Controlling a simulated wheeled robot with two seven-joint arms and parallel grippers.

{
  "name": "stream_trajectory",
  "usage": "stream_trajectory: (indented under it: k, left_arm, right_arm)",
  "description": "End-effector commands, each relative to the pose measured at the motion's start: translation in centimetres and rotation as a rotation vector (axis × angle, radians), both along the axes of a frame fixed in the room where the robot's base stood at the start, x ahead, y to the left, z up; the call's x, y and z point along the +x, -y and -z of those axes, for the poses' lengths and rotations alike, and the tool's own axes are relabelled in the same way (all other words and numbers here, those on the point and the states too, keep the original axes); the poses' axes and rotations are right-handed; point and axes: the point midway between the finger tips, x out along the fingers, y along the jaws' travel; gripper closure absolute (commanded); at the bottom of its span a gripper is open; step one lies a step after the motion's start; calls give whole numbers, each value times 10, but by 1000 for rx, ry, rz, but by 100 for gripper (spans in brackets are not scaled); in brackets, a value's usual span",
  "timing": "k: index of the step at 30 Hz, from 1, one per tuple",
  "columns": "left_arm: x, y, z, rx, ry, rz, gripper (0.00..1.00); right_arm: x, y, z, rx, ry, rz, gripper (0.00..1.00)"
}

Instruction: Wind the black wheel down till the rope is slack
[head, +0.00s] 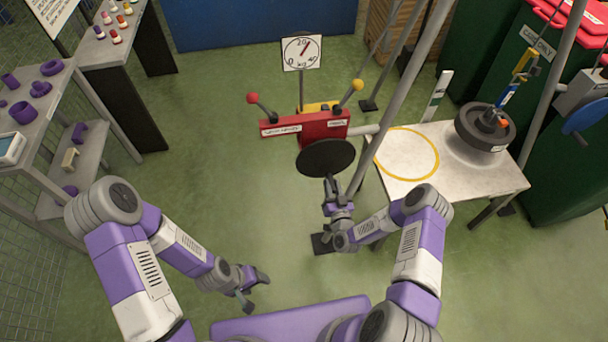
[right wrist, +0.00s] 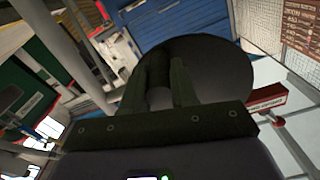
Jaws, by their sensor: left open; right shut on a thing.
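The black wheel (head: 326,157) is a flat dark disc on the near side of a red winch body (head: 322,125). My right gripper (head: 331,186) is at its near edge. In the right wrist view its fingers are shut on a dark handle (right wrist: 158,85) in front of the wheel (right wrist: 215,75). My left gripper (head: 250,290) is open and empty, low over the floor at the left. A black round weight (head: 485,125) sits on the white table, below a yellow and blue hanging fitting (head: 518,75). I cannot make out the rope or whether it is slack.
The white table (head: 470,185) has a yellow ring on its top. Grey poles rise beside the winch. A dial (head: 301,52) stands behind it. Levers with red and yellow knobs stick up from the winch. Shelves (head: 75,150) with purple parts stand left. The floor between is clear.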

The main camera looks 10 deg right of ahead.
Motion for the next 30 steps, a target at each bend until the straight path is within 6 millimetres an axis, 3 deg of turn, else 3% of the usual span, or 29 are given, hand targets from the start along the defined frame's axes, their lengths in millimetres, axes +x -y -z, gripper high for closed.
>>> stream_trajectory:
  k: [30]
  left_arm:
    - [0,0,-7,0,0,0,36]
  right_arm:
    - [0,22,-5,-213,1,10,100]
